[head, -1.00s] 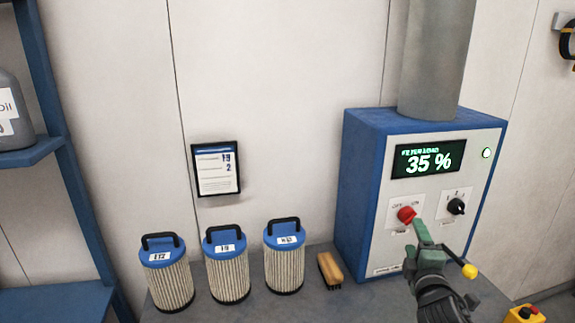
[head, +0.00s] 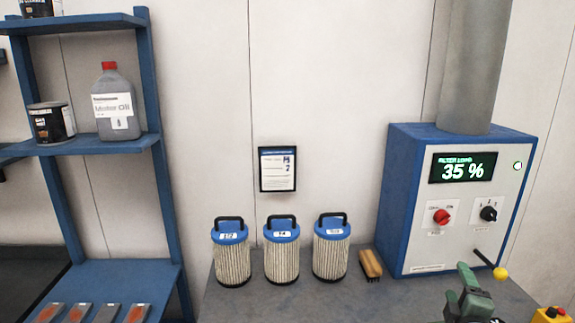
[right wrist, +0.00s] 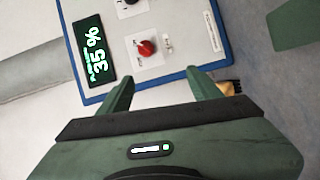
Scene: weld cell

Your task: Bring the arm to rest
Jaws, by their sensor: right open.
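My right gripper (head: 468,287) is at the lower right of the head view, in front of and below the blue filter unit (head: 405,200). In the right wrist view its two green fingers (right wrist: 160,90) stand apart with nothing between them. The unit's red knob (head: 441,216) and black knob (head: 488,213) are clear of the gripper. The red knob also shows in the right wrist view (right wrist: 147,48), beyond the fingertips. The display (head: 464,167) reads 35 %. A lever with a yellow end (head: 500,273) is close to the gripper. My left gripper is out of view.
Three filter cartridges (head: 282,262) with blue tops stand on the grey bench (head: 290,305). A brush (head: 370,264) lies between them and the unit. A yellow box (head: 550,315) is at the lower right. Blue shelves (head: 160,190) hold cans and a bottle on the left.

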